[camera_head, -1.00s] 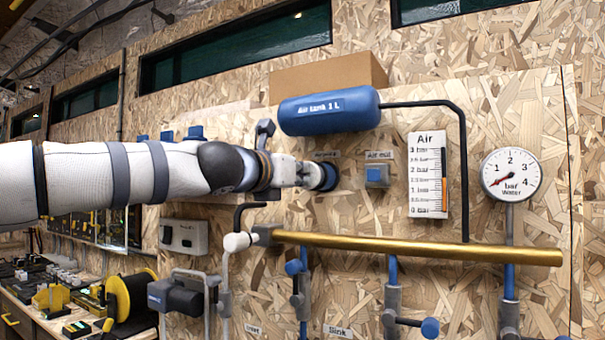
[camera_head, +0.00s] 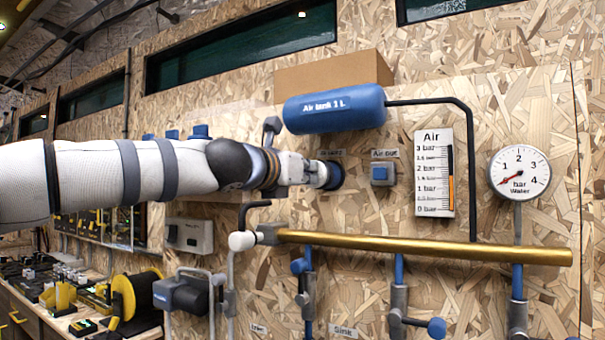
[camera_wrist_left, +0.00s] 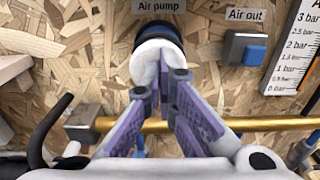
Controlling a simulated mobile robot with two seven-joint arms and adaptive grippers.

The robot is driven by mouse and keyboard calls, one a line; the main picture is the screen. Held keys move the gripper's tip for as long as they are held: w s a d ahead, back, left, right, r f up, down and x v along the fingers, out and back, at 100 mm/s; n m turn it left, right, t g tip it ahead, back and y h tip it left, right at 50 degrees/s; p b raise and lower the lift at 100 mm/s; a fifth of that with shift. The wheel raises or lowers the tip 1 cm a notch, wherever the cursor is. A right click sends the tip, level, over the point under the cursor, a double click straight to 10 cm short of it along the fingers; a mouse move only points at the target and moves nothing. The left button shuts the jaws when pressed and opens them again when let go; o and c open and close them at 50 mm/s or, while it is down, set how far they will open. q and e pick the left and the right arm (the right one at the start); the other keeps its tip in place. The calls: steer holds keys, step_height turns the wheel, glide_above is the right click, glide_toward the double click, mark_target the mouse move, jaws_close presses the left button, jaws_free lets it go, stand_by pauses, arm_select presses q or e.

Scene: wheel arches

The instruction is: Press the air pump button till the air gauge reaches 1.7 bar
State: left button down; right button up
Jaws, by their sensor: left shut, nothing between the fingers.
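The air pump button (camera_head: 333,175) is a round dark blue knob on the wooden panel, mostly covered by my left gripper (camera_head: 314,173). In the left wrist view the gripper's white fingertips (camera_wrist_left: 160,62) are together, shut and empty, in front of the dark blue button (camera_wrist_left: 160,32) below the "Air pump" label. The tips appear to touch the button; how far it is pressed in is hidden. The air gauge (camera_head: 434,172) is a white vertical scale from 0 to 3 bar. Its orange bar tops out near or slightly above 1.5 bar. My right gripper is not in view.
The blue "Air out" button (camera_head: 382,173) sits just right of the pump button. A blue air tank (camera_head: 335,109) hangs above, and a brass pipe (camera_head: 425,246) runs below. A round water dial (camera_head: 519,173) is at the right.

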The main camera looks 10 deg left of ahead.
arm_select(q)
steer(key=shift+v, duration=1.2)
steer(key=v, duration=0.6)
stand_by(0.5)
